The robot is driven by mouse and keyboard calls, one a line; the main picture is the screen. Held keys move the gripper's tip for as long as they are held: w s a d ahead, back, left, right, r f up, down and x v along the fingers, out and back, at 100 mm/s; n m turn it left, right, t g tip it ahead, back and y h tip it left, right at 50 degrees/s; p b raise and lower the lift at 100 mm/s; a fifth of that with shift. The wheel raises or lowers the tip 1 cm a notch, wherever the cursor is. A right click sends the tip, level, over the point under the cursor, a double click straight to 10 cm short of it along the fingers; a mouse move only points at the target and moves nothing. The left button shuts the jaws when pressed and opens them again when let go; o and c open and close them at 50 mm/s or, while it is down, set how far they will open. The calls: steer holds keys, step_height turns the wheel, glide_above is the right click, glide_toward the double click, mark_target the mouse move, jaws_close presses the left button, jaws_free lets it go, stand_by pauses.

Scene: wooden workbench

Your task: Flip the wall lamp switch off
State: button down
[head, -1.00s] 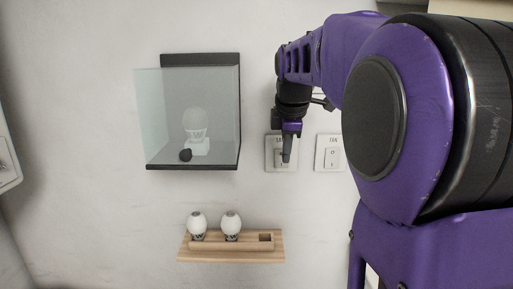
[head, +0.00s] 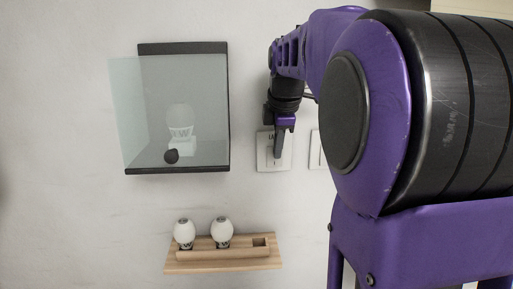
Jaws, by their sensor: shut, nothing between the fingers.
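A white wall switch plate (head: 265,160) is on the wall right of the glass-fronted lamp box. My gripper (head: 277,155) is shut and empty, pointing down in front of this plate. Its fingertips cover the middle of the plate and hide most of the rocker. I cannot tell whether they touch it. A second switch plate (head: 315,150) is just to the right, mostly hidden behind my arm. The lamp box (head: 183,48) has a dark frame and a clear front. Inside it a white bulb (head: 180,116) sits on a white base and looks unlit.
A wooden shelf (head: 210,267) below the box holds two white bulbs (head: 184,233) (head: 221,230) and has an empty square slot at its right. My arm fills the right side. The wall at left is bare.

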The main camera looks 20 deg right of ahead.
steer(key=shift+w+d+r+p, duration=0.1)
steer(key=shift+w+p, duration=0.25)
steer(key=shift+p, duration=0.1)
steer(key=shift+r, duration=0.1)
steer(key=shift+r+p, duration=0.7)
steer(key=shift+p, duration=0.05)
steer(key=shift+s, duration=0.15)
